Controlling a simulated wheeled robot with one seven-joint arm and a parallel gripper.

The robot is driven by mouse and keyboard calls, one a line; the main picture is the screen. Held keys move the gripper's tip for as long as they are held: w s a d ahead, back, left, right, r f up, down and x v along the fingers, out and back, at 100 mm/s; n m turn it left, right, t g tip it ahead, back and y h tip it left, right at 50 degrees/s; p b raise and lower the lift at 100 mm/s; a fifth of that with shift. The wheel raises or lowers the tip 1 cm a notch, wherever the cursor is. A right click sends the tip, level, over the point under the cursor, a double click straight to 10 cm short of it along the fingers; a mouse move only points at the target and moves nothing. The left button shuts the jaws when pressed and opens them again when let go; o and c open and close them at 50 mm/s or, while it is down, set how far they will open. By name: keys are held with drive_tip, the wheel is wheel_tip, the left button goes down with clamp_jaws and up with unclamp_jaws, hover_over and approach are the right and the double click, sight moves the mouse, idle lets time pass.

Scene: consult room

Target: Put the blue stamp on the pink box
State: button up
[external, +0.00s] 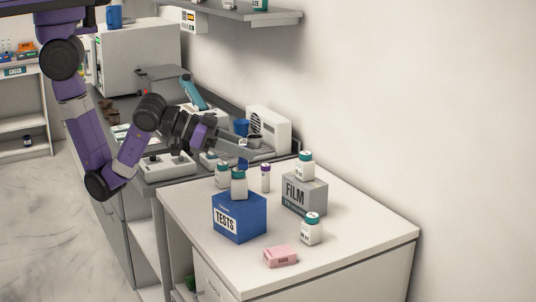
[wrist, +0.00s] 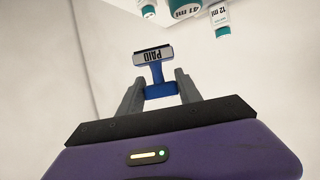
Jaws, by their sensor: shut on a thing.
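The blue stamp, with a plate marked PAID (wrist: 153,54), is between my gripper's fingers (wrist: 160,93) in the wrist view, and the gripper is shut on its blue handle. In the external view my gripper (external: 248,150) is above the far left edge of the white table, with a small blue part, apparently the stamp (external: 243,163), showing under it. The pink box (external: 281,256) lies near the table's front edge, well apart from my gripper. Nothing is on top of it.
On the white table (external: 350,243) are a blue TESTS box (external: 239,220) with a bottle on it, a grey FILM box (external: 303,196) with a bottle on top, and a bottle (external: 311,229) beside the pink box. A purple-capped vial (external: 265,178) stands behind. The table's right side is clear.

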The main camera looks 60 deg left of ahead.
drive_tip(key=w+d+r+b, duration=0.1)
drive_tip(key=d+r, duration=0.2)
drive_tip(key=d, duration=0.4)
drive_tip(key=d+r+b, duration=0.1)
drive_tip(key=d+r, duration=0.2)
drive_tip(key=d, duration=0.4)
drive_tip(key=n+y, duration=0.1)
hover_over(280, 251)
wheel_tip(280, 251, down, 5)
drive_tip(key=shift+t, duration=0.4)
drive_tip(key=shift+a+f+p, duration=0.1)
drive_tip(key=shift+f+p, duration=0.85)
drive_tip(key=shift+f, duration=8.7)
drive_tip(key=shift+f, duration=0.1)
drive_tip(key=o, duration=1.3)
drive_tip(key=shift+o, duration=0.2)
drive_tip(key=shift+r, duration=0.2)
